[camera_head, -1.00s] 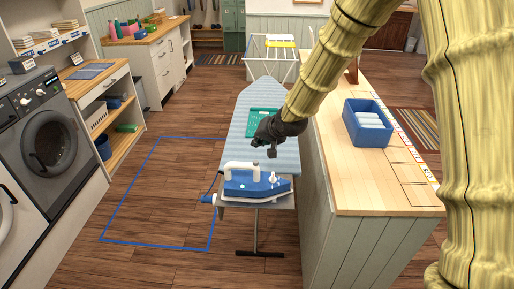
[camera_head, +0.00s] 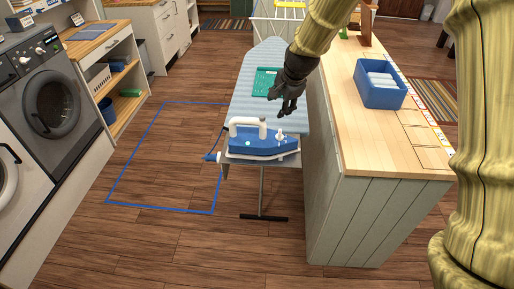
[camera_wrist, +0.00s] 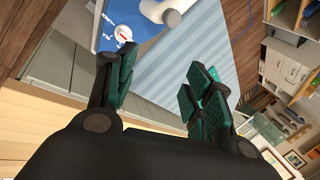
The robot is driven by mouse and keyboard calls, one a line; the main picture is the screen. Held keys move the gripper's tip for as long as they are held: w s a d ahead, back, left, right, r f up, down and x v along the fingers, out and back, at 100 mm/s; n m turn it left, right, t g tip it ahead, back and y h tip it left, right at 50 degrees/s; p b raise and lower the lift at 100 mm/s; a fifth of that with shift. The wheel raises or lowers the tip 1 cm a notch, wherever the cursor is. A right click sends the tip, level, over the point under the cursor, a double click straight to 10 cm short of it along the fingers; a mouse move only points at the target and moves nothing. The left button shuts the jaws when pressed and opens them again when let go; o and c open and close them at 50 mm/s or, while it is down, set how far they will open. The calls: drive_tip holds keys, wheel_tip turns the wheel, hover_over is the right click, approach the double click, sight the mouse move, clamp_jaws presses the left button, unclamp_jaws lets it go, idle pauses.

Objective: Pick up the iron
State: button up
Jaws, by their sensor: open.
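The blue and white iron (camera_head: 262,142) lies at the near end of the striped ironing board (camera_head: 262,57) in the head view. Its white handle is on top and its blue cord end sticks out to the left. My gripper (camera_head: 286,110) is open and empty above the board, beyond and slightly right of the iron. In the wrist view, my two dark fingers (camera_wrist: 160,85) are spread apart. Part of the iron (camera_wrist: 135,18) shows beyond them at the top, with its white dial and part of the handle; the rest is cut off.
A green patterned mat (camera_head: 265,82) lies on the board. The wooden counter (camera_head: 365,145) stands close on the right, with a blue bin (camera_head: 380,88) of white items on it. Washing machines (camera_head: 50,105) stand at the left. The floor inside the blue outline is clear.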

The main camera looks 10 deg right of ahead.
sight(258, 119)
drive_tip(key=s+a+r+m+g+y+b, duration=0.1)
drive_tip(key=a+m+g+y+b, duration=0.1)
drive_tip(key=a+m+y+b, duration=0.25)
drive_tip(key=shift+m+h, duration=0.95)
drive_tip(key=shift+p+x, duration=1.7)
drive_tip(key=shift+x, duration=3.5)
drive_tip(key=shift+w, duration=0.1)
clamp_jaws()
drive_tip(key=shift+r, duration=0.15)
